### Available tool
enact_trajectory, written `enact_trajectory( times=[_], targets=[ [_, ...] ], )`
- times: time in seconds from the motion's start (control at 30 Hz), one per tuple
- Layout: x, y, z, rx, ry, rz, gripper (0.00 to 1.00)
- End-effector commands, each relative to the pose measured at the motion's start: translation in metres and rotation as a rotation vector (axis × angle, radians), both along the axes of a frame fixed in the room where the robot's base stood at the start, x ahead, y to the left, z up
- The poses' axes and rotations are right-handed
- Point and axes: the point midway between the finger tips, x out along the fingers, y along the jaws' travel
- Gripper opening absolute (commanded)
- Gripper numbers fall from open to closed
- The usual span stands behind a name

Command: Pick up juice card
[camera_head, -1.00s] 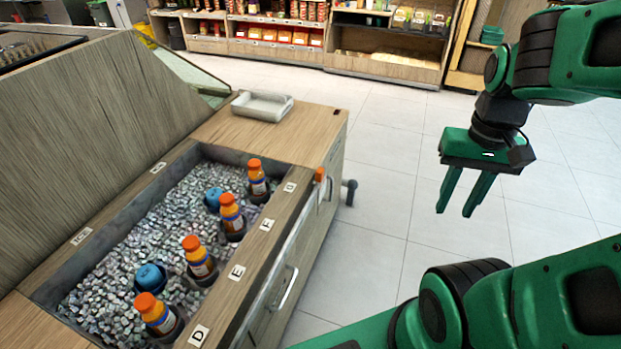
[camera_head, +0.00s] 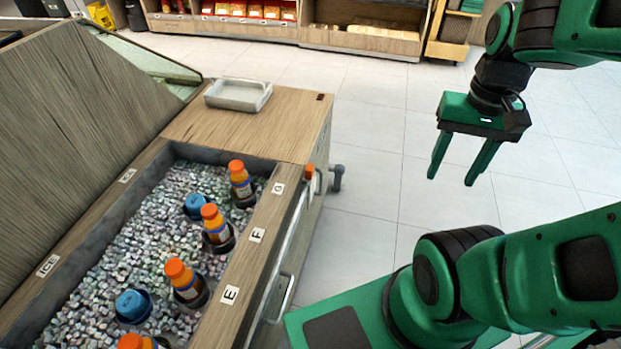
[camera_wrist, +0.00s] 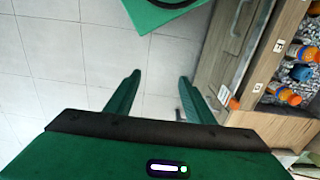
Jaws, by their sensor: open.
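No object is clearly readable as a juice card. A small dark flat piece (camera_head: 320,97) lies at the right corner of the wooden counter top; it is too small to identify. A small orange piece (camera_head: 309,172) sits at the counter's front edge, above a metal handle, and also shows in the wrist view (camera_wrist: 234,104). My gripper (camera_head: 450,180) hangs in the air over the floor, to the right of the counter and apart from it. Its fingers are spread and empty, as the wrist view also shows (camera_wrist: 160,76).
An ice bin (camera_head: 110,225) holds several orange-capped bottles (camera_head: 217,229) and blue-topped items (camera_head: 131,304). A grey tray (camera_head: 238,93) rests on the counter top (camera_head: 290,120). Shelves (camera_head: 365,42) stand at the back. The tiled floor (camera_head: 375,130) between is clear.

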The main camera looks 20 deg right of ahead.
Motion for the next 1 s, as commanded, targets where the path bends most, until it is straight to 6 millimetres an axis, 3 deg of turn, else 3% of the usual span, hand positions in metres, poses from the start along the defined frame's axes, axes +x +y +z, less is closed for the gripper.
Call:
enact_trajectory(
  times=[0.27,0.47,0.8,1.0],
  targets=[
    [0.083,0.008,-0.005,-0.062,0.008,-0.365,0.48],
    [0.154,0.033,-0.023,-0.083,-0.014,-0.687,0.48],
    [0.259,0.109,-0.079,-0.049,-0.032,-1.229,0.48],
    [0.294,0.152,-0.110,-0.015,-0.016,-1.469,0.48]
  ],
)
